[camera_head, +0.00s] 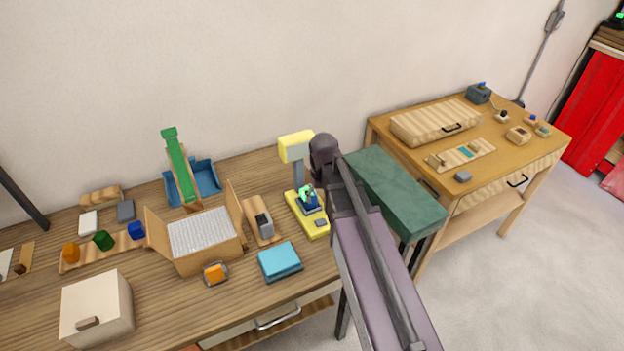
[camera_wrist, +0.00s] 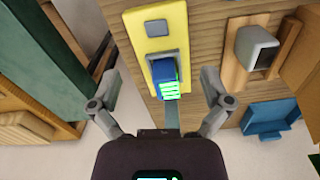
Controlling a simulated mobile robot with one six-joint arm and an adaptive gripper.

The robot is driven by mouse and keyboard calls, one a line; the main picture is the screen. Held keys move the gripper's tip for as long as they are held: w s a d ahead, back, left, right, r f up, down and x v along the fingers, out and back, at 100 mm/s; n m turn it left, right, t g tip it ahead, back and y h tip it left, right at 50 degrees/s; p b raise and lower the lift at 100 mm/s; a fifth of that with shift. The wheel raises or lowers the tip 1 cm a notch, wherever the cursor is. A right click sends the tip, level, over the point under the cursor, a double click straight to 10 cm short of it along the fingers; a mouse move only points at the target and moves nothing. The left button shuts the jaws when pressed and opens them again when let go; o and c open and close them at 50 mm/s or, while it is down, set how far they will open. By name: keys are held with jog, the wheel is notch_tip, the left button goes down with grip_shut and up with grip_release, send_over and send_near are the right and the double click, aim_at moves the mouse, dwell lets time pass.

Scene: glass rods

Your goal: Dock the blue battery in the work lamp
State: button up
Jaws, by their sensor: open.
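The work lamp has a yellow base (camera_head: 316,225), a grey post and a yellow head (camera_head: 296,147), and stands at the right end of the wooden bench. Its base also shows in the wrist view (camera_wrist: 156,20). The blue battery (camera_wrist: 163,72), with green lit marks, sits upright or nearly so at the grey dock on that base; I cannot tell whether it is fully seated. The battery also shows in the head view (camera_head: 309,202). My gripper (camera_wrist: 158,92) is open, its fingers apart on either side of the battery, with clear gaps. My arm partly hides this area in the head view.
A grey block in a wooden holder (camera_head: 250,212), a cyan box (camera_head: 280,262) and an open carton (camera_head: 208,258) stand left of the lamp. A green-topped stand (camera_head: 395,190) is close on the right. A second wooden table (camera_head: 515,150) stands beyond.

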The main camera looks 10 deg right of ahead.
jog(key=s+d+m, duration=0.1)
jog(key=s, duration=0.9)
jog(key=shift+s+d+m, duration=0.2)
jog(key=shift+m, duration=0.1)
jog(key=shift+f, duration=0.1)
jog(key=shift+f+b, duration=0.2)
jog(key=shift+b, duration=0.1)
jog(key=shift+c, duration=0.3)
dwell(1.2)
